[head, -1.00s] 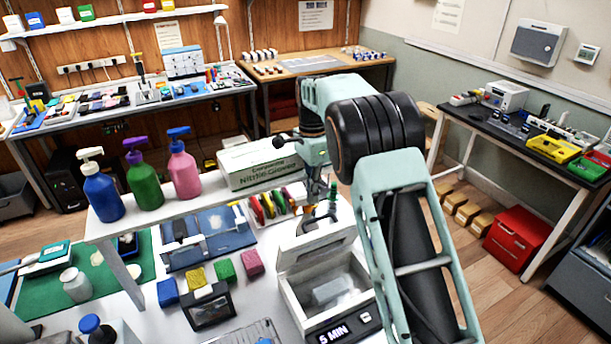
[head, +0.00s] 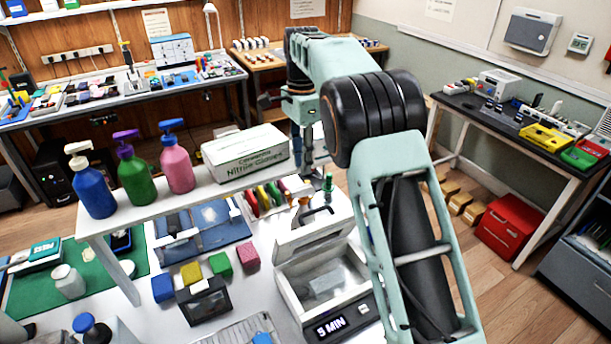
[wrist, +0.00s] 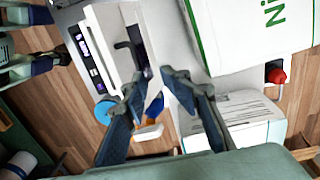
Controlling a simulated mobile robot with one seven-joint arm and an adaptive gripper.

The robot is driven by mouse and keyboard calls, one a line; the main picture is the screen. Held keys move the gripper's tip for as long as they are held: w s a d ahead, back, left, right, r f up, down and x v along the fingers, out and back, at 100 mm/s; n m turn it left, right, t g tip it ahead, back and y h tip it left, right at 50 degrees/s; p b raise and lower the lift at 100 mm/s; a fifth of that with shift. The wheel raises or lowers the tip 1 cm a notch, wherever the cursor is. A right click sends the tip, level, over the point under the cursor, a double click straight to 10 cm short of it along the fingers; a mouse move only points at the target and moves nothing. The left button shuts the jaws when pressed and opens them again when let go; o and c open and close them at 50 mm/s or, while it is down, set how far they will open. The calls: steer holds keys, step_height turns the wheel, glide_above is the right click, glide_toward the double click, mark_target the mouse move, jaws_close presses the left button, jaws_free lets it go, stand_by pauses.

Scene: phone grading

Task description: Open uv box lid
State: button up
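The white UV box (head: 367,303) stands on the white bench in the head view, with a "5 MIN" display on its front. Its lid (head: 312,236) is raised at the back and tilted up, so the interior shows. A translucent grey block (head: 326,283) lies inside. The lid's dark handle (head: 318,213) is on its upper side; a dark handle on a white panel also shows in the wrist view (wrist: 135,50). My gripper (head: 314,168) is behind and above the lid, apart from it.
A nitrile glove box (head: 245,157) and pump bottles (head: 135,170) stand on a raised shelf left of my gripper. Coloured cubes (head: 220,264) and a dark small box (head: 203,300) sit left of the UV box. A green-topped bottle (head: 328,185) stands behind the lid.

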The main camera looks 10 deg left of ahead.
steer(key=shift+s+d+r, duration=0.2)
steer(key=shift+d, duration=0.2)
steer(key=shift+s+d+r, duration=0.15)
steer(key=shift+s+d, duration=0.05)
steer(key=shift+d, duration=0.2)
